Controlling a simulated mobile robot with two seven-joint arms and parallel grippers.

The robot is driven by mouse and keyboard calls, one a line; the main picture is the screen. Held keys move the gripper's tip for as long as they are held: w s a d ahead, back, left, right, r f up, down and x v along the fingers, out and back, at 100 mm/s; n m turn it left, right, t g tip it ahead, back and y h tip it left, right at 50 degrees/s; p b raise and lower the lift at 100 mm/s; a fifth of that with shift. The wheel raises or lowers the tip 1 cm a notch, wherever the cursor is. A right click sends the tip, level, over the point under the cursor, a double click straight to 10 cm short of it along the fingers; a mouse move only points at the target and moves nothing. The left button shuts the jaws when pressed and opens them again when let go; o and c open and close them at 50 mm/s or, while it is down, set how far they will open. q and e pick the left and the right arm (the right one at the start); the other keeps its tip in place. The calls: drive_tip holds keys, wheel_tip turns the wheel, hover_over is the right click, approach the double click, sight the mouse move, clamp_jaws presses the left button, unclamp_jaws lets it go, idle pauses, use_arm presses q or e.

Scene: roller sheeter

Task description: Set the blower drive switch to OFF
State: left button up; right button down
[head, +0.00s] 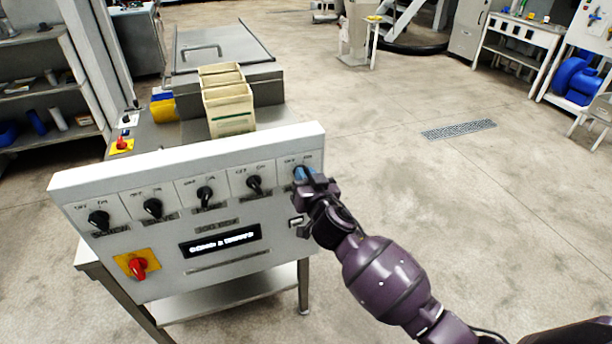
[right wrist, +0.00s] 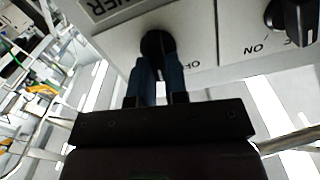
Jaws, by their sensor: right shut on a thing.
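The control panel (head: 225,215) is a white box with a row of black rotary switches marked OFF and ON. My right gripper (head: 304,174) is at the rightmost switch, its blue fingers covering the knob in the head view. In the right wrist view this black knob (right wrist: 155,43) sits between the blue fingertips of my right gripper (right wrist: 159,66), which are shut on it. An OFF mark shows beside it, and its name plate (right wrist: 105,6) is cut off, ending in what looks like "WER". The knob's pointing direction is hidden. My left gripper is out of view.
The neighbouring switch (head: 255,185) is close to the left of my gripper. A red knob on a yellow plate (head: 137,265) is at the panel's lower left. Cream bins (head: 228,108) stand behind the panel. The floor to the right is open.

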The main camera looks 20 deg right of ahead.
drive_tip(key=shift+a+f+n+p, duration=0.15)
drive_tip(key=shift+n+p, duration=0.1)
drive_tip(key=shift+n, duration=1.4)
drive_tip(key=shift+a+r+n+p, duration=0.1)
drive_tip(key=shift+n+p, duration=0.15)
drive_tip(key=shift+n, duration=1.4)
drive_tip(key=c, duration=1.1)
unclamp_jaws()
drive_tip(key=shift+c, duration=0.2)
drive_tip(key=shift+s, duration=0.15)
drive_tip(key=s, duration=1)
drive_tip(key=shift+s+d, duration=0.2)
drive_tip(key=shift+s, duration=0.05)
